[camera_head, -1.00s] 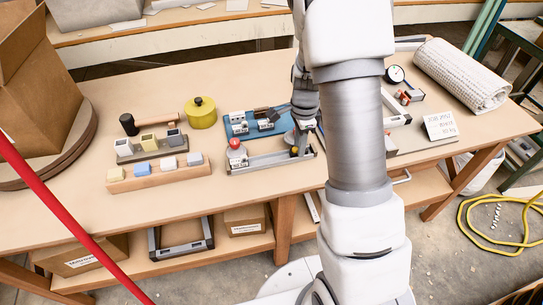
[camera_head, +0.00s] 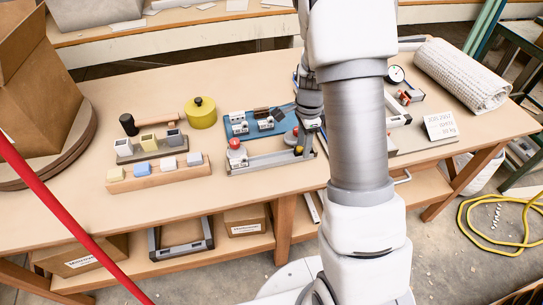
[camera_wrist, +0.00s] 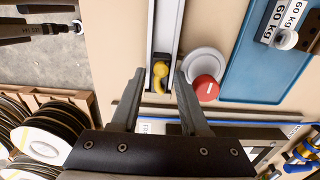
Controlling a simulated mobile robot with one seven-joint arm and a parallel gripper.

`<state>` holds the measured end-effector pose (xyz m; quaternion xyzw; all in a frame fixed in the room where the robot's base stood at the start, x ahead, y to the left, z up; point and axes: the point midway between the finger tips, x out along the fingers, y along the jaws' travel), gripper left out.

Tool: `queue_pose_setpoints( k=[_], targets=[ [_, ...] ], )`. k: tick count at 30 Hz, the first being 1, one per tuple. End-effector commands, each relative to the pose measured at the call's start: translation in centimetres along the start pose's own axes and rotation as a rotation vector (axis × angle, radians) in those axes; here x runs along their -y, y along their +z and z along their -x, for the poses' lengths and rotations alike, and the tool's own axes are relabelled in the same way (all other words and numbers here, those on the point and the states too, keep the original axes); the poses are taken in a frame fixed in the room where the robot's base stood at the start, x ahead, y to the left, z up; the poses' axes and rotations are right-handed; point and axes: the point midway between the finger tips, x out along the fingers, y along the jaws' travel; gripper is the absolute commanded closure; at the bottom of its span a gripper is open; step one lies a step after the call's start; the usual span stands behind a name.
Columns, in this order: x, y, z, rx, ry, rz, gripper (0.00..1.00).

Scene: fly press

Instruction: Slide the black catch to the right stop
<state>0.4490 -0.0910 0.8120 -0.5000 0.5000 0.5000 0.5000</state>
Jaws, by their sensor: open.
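The grey rail fixture (camera_head: 265,162) lies on the bench in front of the blue tray, with a yellow knob (camera_head: 299,150) near its right end. My gripper (camera_head: 308,140) is over that right end; its fingertips are hard to make out there. In the wrist view my gripper (camera_wrist: 155,90) is open, with its two fingers spread on either side of the yellow knob (camera_wrist: 159,70). No grip on the knob shows. The rail (camera_wrist: 165,25) runs upward from it. A dark piece beside the knob may be the black catch, but I cannot tell clearly.
A red button (camera_wrist: 205,88) on a white disc is close to my right finger in the wrist view. The blue tray (camera_wrist: 245,75) holds blocks marked 60 kg. Wooden block racks (camera_head: 160,172) stand at left.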

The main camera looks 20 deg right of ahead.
Motion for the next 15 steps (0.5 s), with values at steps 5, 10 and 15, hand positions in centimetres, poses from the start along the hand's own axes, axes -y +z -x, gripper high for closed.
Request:
queue_pose_setpoints(
  k=[5,10,15],
  targets=[
    [0.0,0.0,0.5,0.000,0.000,0.000,0.55],
    [0.0,0.0,1.8,0.000,-0.001,0.000,0.55],
    [0.0,0.0,3.0,0.000,-0.001,0.000,0.55]
  ],
)
